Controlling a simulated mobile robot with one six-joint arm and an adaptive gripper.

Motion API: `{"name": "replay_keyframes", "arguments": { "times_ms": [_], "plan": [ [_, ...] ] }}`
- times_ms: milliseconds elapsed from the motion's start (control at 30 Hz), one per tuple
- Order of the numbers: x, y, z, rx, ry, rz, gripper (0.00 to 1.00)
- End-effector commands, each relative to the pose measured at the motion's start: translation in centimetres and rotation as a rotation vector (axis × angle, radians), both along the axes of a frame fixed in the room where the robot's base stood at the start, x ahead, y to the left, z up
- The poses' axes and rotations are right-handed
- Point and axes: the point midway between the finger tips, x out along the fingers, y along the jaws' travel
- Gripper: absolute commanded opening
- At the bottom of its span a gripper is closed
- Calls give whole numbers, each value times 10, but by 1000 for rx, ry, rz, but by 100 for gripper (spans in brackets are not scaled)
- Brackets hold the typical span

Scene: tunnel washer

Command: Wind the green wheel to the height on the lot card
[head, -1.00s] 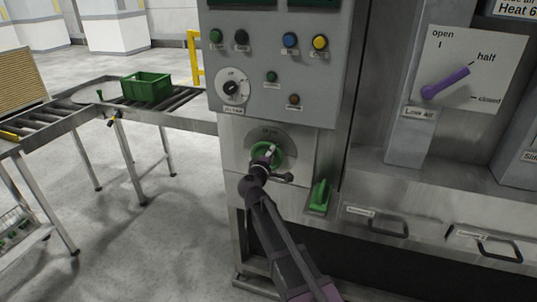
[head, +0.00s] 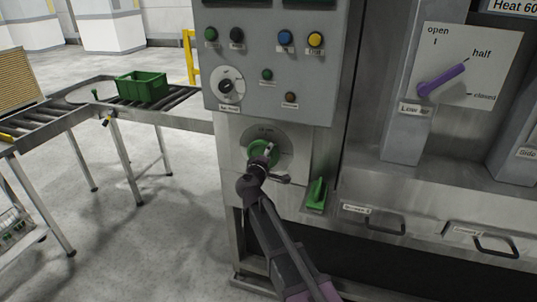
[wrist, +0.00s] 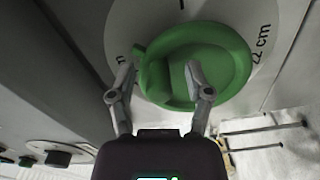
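The green wheel (head: 256,152) sits on a round pale dial on the front of the grey machine, below its button panel. In the wrist view the wheel (wrist: 222,58) has a raised block near its middle and a small tab on its left rim. The dial reads "22 cm" on the right; other marks are partly hidden. My gripper (wrist: 158,75) has its fingers apart at the wheel. The right finger lies over the wheel by the raised block, the left finger by the left rim. A gap shows between the left finger and the block. I cannot make out a lot card.
A green lever (head: 316,195) stands just right of the wheel. Drawers with handles (head: 385,224) line the lower right. A roller conveyor (head: 190,112) with a green crate (head: 142,87) stands at left.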

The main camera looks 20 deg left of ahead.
Motion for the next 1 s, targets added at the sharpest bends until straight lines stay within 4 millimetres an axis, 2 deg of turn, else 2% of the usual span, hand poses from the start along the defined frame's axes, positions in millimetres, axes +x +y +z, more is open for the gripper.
{"name": "replay_keyframes", "arguments": {
  "times_ms": [267,467,667,1000],
  "plan": [
    [-1,0,0,-1,0,2,65],
    [-13,0,0,-1,-1,3,65],
    [-38,0,0,-1,-1,3,65],
    [-92,-1,0,-1,0,2,65]
  ]
}}
